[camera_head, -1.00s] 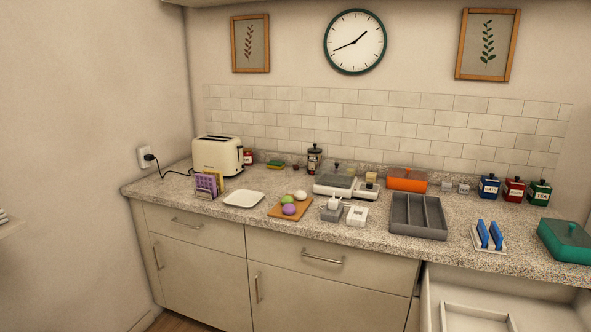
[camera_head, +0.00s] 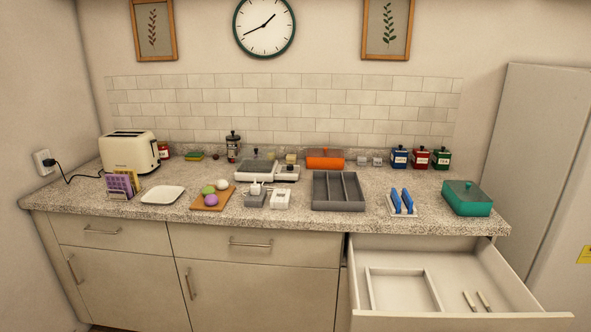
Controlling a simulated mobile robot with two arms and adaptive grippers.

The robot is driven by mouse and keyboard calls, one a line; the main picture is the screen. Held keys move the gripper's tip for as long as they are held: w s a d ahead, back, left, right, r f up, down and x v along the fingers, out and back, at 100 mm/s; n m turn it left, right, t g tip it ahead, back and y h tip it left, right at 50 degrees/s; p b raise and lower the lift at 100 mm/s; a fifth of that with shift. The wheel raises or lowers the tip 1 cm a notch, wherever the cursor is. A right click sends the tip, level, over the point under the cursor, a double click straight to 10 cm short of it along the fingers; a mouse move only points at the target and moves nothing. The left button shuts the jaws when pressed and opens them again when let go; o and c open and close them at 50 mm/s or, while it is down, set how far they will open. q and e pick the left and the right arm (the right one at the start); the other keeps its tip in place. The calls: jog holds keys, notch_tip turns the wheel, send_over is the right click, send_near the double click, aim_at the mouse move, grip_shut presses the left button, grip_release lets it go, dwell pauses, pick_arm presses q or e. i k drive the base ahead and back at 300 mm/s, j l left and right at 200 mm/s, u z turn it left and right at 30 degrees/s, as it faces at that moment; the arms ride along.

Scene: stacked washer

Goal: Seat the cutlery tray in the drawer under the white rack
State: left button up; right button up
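The grey cutlery tray (camera_head: 318,204) has several long compartments and lies flat on the counter, right of the middle. The white rack (camera_head: 412,214) stands to its right and holds two blue upright pieces (camera_head: 402,201). Below the rack, the drawer (camera_head: 548,300) is pulled open. Inside it, a raised white frame (camera_head: 432,290) lies on the left of the floor, and two small pale bars (camera_head: 476,301) are at the right. Neither of my grippers is in view.
A teal lidded box (camera_head: 467,203) sits at the counter's right end, by a tall grey cabinet or fridge (camera_head: 555,150). The cutting board (camera_head: 203,202) is left.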

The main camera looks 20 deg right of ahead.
aim_at(398, 283)
jog(key=z, duration=0.4)
jog(key=j+z, duration=0.1)
jog(key=z, duration=0.75)
jog(key=k+z, duration=0.1)
jog(key=z, duration=0.35)
